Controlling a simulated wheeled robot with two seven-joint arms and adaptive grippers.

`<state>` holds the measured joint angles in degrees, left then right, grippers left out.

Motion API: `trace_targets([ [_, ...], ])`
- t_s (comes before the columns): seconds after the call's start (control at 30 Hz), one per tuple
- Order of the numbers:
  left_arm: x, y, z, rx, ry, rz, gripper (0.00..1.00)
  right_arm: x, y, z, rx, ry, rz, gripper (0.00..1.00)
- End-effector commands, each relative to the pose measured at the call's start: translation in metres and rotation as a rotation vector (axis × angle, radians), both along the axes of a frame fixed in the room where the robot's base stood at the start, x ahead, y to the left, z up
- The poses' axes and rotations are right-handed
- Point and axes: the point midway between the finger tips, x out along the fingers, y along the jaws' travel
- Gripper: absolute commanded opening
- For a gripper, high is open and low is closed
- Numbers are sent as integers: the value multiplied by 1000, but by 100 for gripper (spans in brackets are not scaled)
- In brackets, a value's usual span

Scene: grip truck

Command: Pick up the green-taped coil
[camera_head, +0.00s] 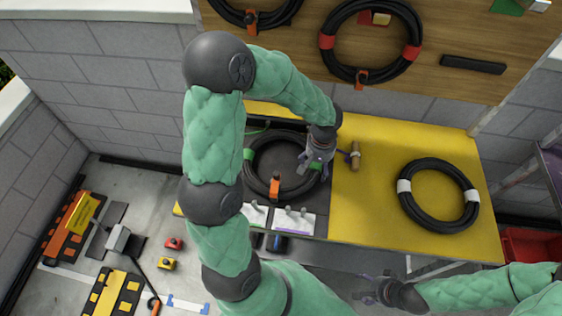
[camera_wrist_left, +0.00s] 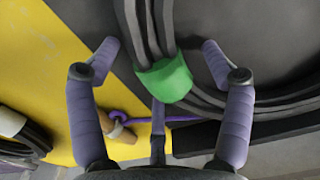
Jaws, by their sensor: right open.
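The green-taped coil (camera_head: 254,178) is a black cable ring lying on the dark left part of the yellow table, with green tape at its left and an orange clip at its front. My left gripper (camera_head: 312,164) is over the coil's right side. In the left wrist view, the fingers of my left gripper (camera_wrist_left: 163,58) are spread apart, with the coil's green tape (camera_wrist_left: 166,80) showing between them. I cannot tell whether they touch it. My right gripper (camera_head: 372,290) is open and empty in front of the table, low in the view.
A white-taped coil (camera_head: 410,212) lies on the yellow table's right side. A wooden handle (camera_head: 356,155) with a purple cord is right beside my left gripper. White cards (camera_head: 293,222) lie at the front edge. A red-taped coil (camera_head: 330,58) hangs on the wooden board behind.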

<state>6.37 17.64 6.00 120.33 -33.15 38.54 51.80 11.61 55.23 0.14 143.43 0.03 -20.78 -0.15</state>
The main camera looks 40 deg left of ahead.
Motion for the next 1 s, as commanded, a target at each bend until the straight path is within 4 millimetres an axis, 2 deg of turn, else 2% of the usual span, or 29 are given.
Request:
trace_targets([
  [0.03,0,0,0,0,0,0,59,0,0,0,0,0,0,67],
  [0.23,0,0,0,0,0,0,2,0,0,0,0,0,0,67],
  [0.27,1,1,1,2,-3,0,0,0,0,0,0,0,0,67],
  [0.5,1,1,2,2,-3,1,0,0,0,1,0,0,0,67],
  [0.63,1,1,9,1,-4,1,0,0,0,4,0,0,0,67],
  [0.83,2,1,37,1,-6,1,0,0,0,16,0,0,0,67],
  [1.0,-19,-8,61,2,-6,-1,0,0,0,23,0,0,0,67],
])
